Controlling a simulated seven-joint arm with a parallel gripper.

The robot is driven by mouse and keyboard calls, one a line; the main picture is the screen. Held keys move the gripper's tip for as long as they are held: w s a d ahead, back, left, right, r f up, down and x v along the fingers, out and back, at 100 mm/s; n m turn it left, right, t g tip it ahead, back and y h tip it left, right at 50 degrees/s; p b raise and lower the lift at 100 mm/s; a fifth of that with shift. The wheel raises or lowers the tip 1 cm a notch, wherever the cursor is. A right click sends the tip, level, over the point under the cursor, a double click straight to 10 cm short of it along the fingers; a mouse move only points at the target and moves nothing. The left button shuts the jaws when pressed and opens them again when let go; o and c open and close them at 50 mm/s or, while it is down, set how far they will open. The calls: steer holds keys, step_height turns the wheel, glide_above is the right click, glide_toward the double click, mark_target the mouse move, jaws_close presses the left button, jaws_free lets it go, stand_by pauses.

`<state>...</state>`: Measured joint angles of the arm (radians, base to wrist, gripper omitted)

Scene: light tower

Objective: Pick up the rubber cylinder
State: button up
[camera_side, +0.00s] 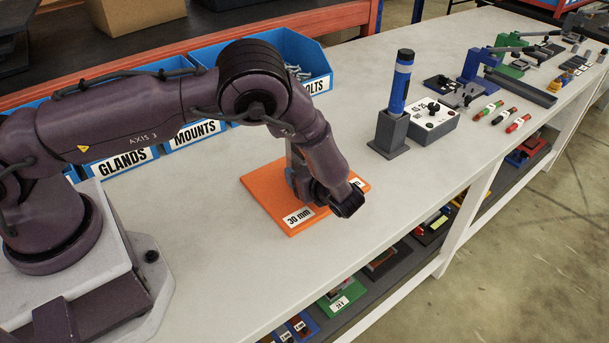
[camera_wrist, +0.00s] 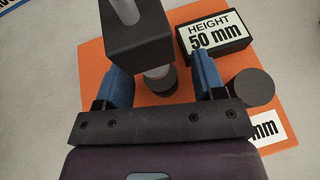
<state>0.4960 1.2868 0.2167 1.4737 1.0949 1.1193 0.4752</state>
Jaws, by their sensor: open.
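In the wrist view, a dark cylinder (camera_wrist: 254,87) stands on the orange plate (camera_wrist: 92,45), outside my gripper's right finger. A second dark round piece (camera_wrist: 158,86) with a light grey top lies between the fingers, partly hidden by a dark square block (camera_wrist: 138,42) with a light rod. I cannot tell which dark piece is rubber. My gripper (camera_wrist: 158,70) is open, its blue fingers apart on either side of the second piece, with no visible contact. In the side view my wrist hides most of the gripper and the pieces over the orange plate (camera_side: 268,188).
A black block labelled "HEIGHT 50 mm" (camera_wrist: 214,36) sits close beyond the right finger. In the side view, a blue torch (camera_side: 401,85) stands in a grey holder (camera_side: 389,135) beside a control box (camera_side: 432,120). Blue bins (camera_side: 198,135) line the back.

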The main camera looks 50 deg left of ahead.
steer(key=c, duration=1)
steer(key=shift+r, duration=0.15)
